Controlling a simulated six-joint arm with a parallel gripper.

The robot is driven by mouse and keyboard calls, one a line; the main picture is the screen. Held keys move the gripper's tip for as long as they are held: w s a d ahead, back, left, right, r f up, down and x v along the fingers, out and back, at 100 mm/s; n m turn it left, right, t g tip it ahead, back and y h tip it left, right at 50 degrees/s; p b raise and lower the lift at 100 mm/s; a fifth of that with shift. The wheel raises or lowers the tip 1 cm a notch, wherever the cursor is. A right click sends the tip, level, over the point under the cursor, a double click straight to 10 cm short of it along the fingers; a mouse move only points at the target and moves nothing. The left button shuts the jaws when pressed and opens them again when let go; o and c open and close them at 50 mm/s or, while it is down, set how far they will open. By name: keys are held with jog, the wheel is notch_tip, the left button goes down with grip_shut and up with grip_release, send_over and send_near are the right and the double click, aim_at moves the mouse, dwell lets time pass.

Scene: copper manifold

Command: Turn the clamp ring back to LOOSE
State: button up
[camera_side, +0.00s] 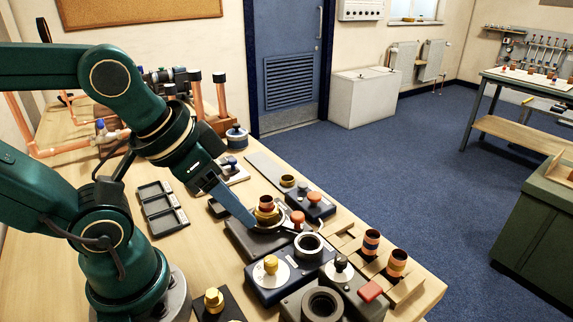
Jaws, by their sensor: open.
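My gripper (250,222) reaches down from the left, its long blue-grey fingers ending at the left side of a brass and copper fitting (267,206). The fitting stands upright on a dark block (241,240). What looks like the clamp ring (284,226), a pale metal ring with a short arm toward the right, sits around the fitting's base. The gripper is open. Whether the fingertips touch the ring or stand just in front of it I cannot tell. The far finger is mostly hidden, and no LOOSE mark is legible.
Blue block with dark socket (308,243) and brass knob (271,264) stands in front. Red-knobbed box (314,200) is behind right. Copper-banded cylinders (371,242) stand on wooden holders at right. Black trays (160,210) lie left. Bare wood lies around the trays.

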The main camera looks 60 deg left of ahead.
jog(key=shift+o, duration=1)
jog(key=n+g, duration=0.3)
jog(key=g, duration=0.3)
send_over(297, 215)
notch_tip(297, 215, down, 5)
jog(key=shift+w+r, duration=0.1)
jog(key=shift+f, duration=2.55)
